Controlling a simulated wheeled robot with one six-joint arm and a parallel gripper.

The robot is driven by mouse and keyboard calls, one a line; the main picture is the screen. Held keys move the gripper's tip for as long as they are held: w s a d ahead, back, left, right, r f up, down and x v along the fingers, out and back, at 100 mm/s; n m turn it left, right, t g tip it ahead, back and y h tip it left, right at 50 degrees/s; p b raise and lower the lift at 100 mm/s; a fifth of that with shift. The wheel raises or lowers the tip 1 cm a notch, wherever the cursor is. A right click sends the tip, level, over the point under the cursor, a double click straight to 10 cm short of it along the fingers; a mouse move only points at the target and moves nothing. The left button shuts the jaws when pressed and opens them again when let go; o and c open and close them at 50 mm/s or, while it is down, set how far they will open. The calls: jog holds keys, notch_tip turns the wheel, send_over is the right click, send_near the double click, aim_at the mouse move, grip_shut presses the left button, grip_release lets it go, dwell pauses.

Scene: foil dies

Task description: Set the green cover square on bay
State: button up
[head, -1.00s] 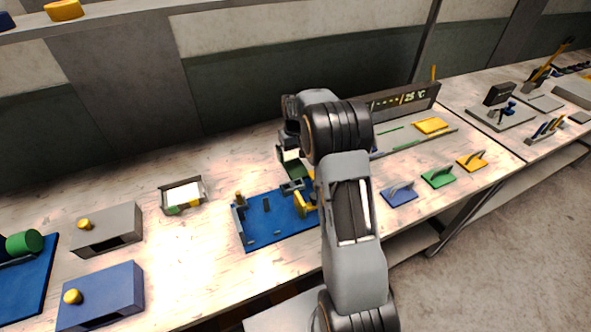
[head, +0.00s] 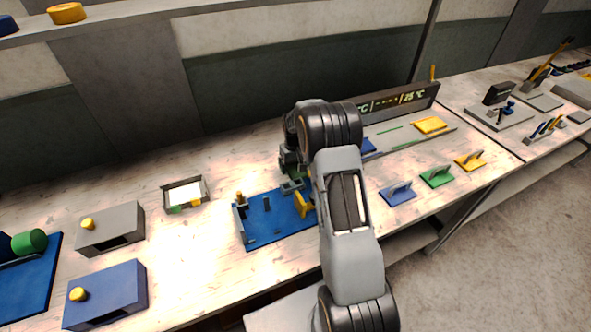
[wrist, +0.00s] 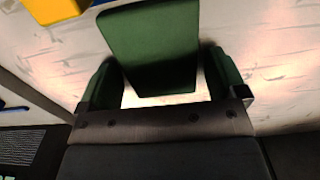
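My gripper (head: 292,170) is low over the bench, by the back right edge of a blue baseplate (head: 262,230). In the wrist view, its two fingers (wrist: 165,72) stand wide apart. A dark green flat-faced piece (wrist: 150,50), apparently the green cover, lies between and beyond them, slightly askew to the palm. Pale bench shows in narrow gaps beside its lower end, and I see no clear grip on it. My arm hides most of this in the head view. The baseplate carries a yellow bracket (head: 304,205) and small posts. I cannot tell which spot is the bay.
A shallow tray (head: 163,196) stands left of the baseplate. Grey (head: 108,230) and blue (head: 105,295) boxes with yellow knobs sit front left. Blue (head: 397,195), green (head: 437,178) and yellow (head: 470,162) handled plates lie at right. A dark display bar (head: 420,98) stands behind.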

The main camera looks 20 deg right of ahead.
jog(key=c, duration=0.8)
jog(key=shift+r, duration=0.1)
